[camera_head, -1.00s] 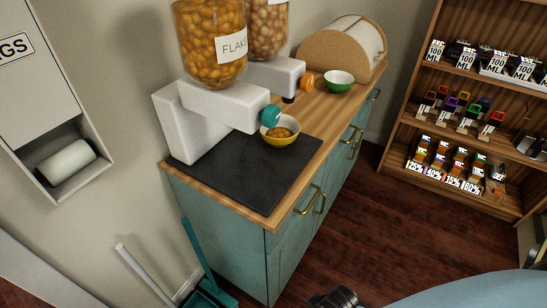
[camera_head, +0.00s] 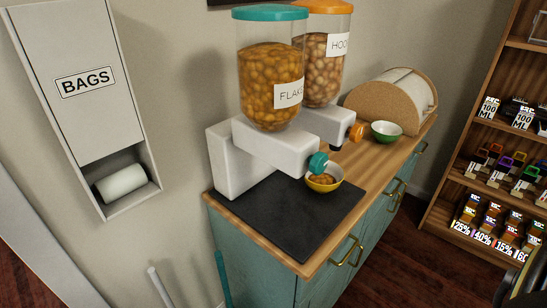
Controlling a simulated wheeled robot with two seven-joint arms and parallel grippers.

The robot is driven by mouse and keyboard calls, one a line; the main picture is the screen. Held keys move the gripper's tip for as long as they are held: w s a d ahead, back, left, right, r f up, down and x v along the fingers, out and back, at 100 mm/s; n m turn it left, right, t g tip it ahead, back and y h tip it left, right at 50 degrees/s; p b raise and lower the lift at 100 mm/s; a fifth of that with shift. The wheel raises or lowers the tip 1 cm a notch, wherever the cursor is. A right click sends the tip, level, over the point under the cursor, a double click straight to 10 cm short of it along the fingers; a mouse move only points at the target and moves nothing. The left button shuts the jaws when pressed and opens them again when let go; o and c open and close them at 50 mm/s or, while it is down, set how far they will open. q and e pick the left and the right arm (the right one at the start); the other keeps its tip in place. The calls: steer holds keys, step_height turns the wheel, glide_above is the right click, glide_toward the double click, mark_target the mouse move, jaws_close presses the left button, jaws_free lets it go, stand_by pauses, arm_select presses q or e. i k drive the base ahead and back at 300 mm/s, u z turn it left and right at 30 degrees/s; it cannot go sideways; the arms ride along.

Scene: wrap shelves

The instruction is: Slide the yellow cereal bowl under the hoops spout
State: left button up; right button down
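The yellow bowl (camera_head: 324,185) stands on the dark mat of the counter, below the teal-knobbed spout (camera_head: 317,163) of the flakes dispenser (camera_head: 270,80). Brown cereal shows inside it. The hoops dispenser (camera_head: 323,72) stands behind and to the right, with an orange knob (camera_head: 356,132). Its dark spout (camera_head: 336,145) is partly hidden by the flakes spout. No bowl shows directly below the hoops spout. Neither gripper can be made out. A dark shape (camera_head: 522,285) at the lower right edge is too cut off to identify.
A green bowl (camera_head: 386,131) stands farther right on the wooden counter, before a rounded bread bin (camera_head: 400,98). The black mat (camera_head: 290,215) is clear in front. A bag holder (camera_head: 85,85) hangs on the left wall. Shelves of goods (camera_head: 490,185) stand at right.

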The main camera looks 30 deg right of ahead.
mark_target(330, 179)
steer(key=u, duration=3)
steer(key=k, duration=2.4)
steer(key=z, duration=2.1)
